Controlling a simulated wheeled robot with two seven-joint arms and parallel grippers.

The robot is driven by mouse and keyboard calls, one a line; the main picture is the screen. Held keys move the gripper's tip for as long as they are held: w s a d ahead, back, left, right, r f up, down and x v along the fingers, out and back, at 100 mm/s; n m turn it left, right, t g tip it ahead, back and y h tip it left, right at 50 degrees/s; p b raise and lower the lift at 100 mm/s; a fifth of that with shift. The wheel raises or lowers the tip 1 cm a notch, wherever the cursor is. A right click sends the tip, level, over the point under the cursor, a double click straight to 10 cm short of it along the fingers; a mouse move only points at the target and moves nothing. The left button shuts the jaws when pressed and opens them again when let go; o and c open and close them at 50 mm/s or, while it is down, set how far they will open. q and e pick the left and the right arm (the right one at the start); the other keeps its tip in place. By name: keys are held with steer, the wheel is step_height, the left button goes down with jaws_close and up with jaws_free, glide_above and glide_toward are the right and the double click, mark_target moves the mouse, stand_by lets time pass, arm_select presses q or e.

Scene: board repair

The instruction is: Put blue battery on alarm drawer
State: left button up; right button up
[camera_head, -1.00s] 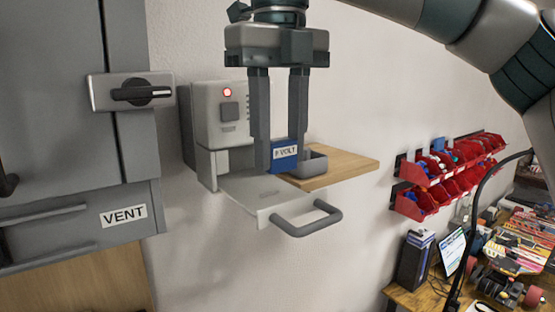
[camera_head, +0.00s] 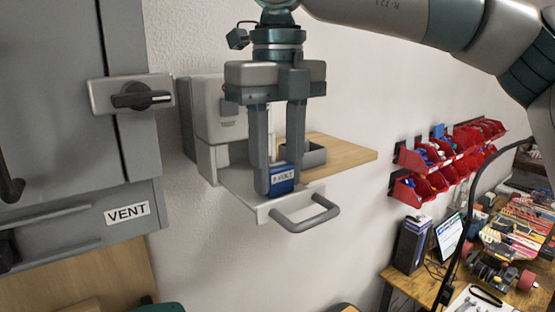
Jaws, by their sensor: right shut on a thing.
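The blue battery (camera_head: 282,181), with a white "VOLT" label, is held between the fingers of my right gripper (camera_head: 279,180). The gripper points straight down and is shut on the battery. The alarm unit (camera_head: 208,110) is a grey wall box. Its open drawer (camera_head: 238,184) is a pale plate with a grey handle (camera_head: 307,214) at its front. The battery is over the front part of the drawer, close to its surface; I cannot tell whether it touches. The gripper hides part of the alarm box and the drawer. My left gripper is not in view.
A small grey tray (camera_head: 305,153) stands on a wooden shelf (camera_head: 345,158) right of the drawer. A grey cabinet (camera_head: 60,90) with a "VENT" drawer (camera_head: 127,213) is at left. Red bins (camera_head: 420,185) hang above a cluttered workbench (camera_head: 410,290) at right.

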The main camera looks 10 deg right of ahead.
mark_target(276, 165)
steer(key=shift+a, duration=0.1)
steer(key=shift+f, duration=0.15)
steer(key=o, duration=1)
steer(key=shift+o, duration=0.2)
steer(key=shift+r, duration=0.25)
steer(key=shift+r+b, duration=0.3)
step_height(276, 165, up, 11)
steer(key=b, duration=0.1)
steer(key=shift+s+r+b, duration=0.15)
steer(key=shift+b, duration=0.15)
